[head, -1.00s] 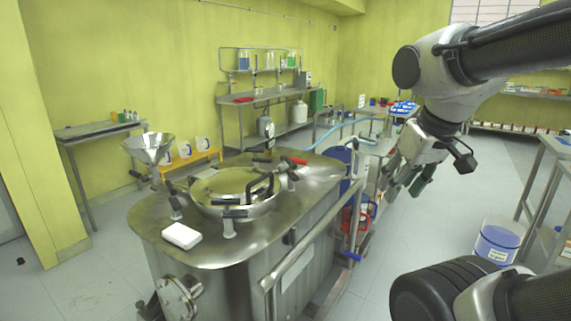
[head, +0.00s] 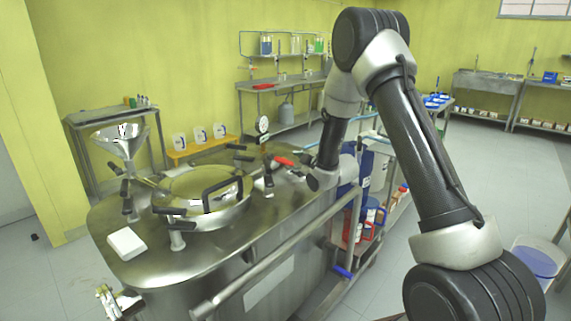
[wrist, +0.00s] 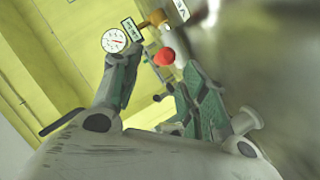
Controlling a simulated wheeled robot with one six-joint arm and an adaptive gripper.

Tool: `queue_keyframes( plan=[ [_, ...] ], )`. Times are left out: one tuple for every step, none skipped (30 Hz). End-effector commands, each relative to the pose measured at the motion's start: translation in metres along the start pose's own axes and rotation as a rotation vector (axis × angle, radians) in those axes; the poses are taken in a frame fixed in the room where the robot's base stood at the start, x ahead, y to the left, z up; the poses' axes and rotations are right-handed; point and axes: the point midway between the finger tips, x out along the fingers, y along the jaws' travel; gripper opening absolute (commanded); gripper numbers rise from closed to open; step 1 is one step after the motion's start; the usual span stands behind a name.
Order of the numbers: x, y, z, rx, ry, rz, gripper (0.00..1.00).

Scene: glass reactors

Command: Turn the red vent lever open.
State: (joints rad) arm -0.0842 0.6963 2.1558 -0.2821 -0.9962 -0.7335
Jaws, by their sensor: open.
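The red vent lever (head: 284,161) is on the steel reactor's lid, right of the round hatch, in the head view. In the wrist view its red end (wrist: 163,57) shows between the two finger pads, apart from both as far as I can tell. My gripper (wrist: 160,72) is open, with one green-padded finger to each side of the red end. In the head view the wrist sits just right of the lever, and the fingers are mostly hidden. The lever's pivot is not clear in the wrist view.
A round gauge (head: 262,125) stands behind the lever and also shows in the wrist view (wrist: 115,40). The hatch (head: 205,188) has black clamp handles around it. A steel rail (head: 285,255) runs along the reactor's near right side. A white block (head: 126,244) lies on the lid.

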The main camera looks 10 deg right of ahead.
Motion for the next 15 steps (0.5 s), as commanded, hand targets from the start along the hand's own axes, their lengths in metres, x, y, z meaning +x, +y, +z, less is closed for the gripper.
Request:
queue_keyframes(
  plan=[
    [0.004,-0.004,0.002,-0.007,0.012,0.003,0.43],
    [0.007,-0.006,0.002,-0.009,0.017,0.005,0.43],
    [0.01,-0.007,0.002,-0.012,0.021,0.007,0.43],
    [0.013,-0.007,0.002,-0.013,0.024,0.008,0.43],
    [0.017,-0.007,0.002,-0.014,0.025,0.008,0.43],
    [0.023,-0.007,0.002,-0.014,0.025,0.009,0.43],
    [0.028,-0.007,0.002,-0.014,0.025,0.009,0.43],
    [0.033,-0.007,0.001,-0.014,0.026,0.009,0.43],
    [0.04,-0.007,0.001,-0.014,0.025,0.008,0.43],
    [0.046,-0.007,0.001,-0.014,0.024,0.008,0.43],
    [0.051,-0.007,0.001,-0.014,0.025,0.009,0.43],
    [0.057,-0.006,0.001,-0.013,0.024,0.009,0.43],
    [0.062,-0.006,0.001,-0.013,0.023,0.009,0.43],
    [0.066,-0.006,0.001,-0.013,0.023,0.009,0.43],
    [0.071,-0.006,0.001,-0.012,0.023,0.009,0.43]
  ],
)
